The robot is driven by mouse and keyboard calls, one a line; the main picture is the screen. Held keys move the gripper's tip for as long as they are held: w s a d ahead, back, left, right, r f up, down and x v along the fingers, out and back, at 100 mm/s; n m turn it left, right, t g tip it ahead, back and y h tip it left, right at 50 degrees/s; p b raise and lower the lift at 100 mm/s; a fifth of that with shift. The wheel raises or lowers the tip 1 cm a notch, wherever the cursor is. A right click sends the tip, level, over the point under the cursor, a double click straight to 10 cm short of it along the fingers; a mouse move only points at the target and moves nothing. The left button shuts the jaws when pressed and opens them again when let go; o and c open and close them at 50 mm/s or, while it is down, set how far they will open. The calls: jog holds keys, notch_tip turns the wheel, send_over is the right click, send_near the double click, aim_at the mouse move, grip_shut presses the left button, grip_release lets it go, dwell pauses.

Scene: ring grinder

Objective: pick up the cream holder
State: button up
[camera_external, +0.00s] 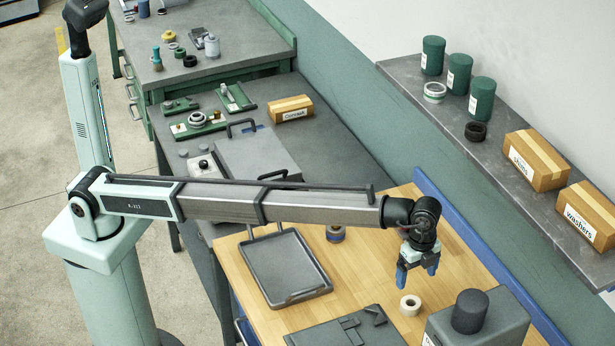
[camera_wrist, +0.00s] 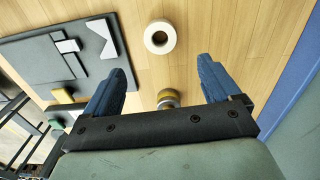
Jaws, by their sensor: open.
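The cream holder (camera_external: 410,305) is a short, pale ring with a hole in its middle. It lies flat on the wooden bench top (camera_external: 380,270). In the wrist view the cream holder (camera_wrist: 160,38) shows beyond the fingertips, about centred between them. My gripper (camera_external: 417,274) hangs above the bench with its blue fingers apart and nothing between them. In the wrist view my gripper (camera_wrist: 162,70) also shows both fingers spread, apart from the holder.
A grey tray (camera_external: 250,272) and a dark board with raised shapes (camera_external: 325,338) lie left of the holder. A grey machine (camera_external: 505,322) stands close on its right. A small banded spool (camera_external: 335,233) sits behind. A shelf (camera_external: 520,195) runs along the wall.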

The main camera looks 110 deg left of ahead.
aim_at(411, 302)
notch_tip(411, 302, down, 10)
jog(key=shift+s+a+f, duration=0.1)
jog(key=shift+a+f, duration=0.05)
jog(key=shift+f, duration=0.1)
dwell(0.4)
jog(key=c, duration=1.2)
jog(key=shift+r, duration=0.1)
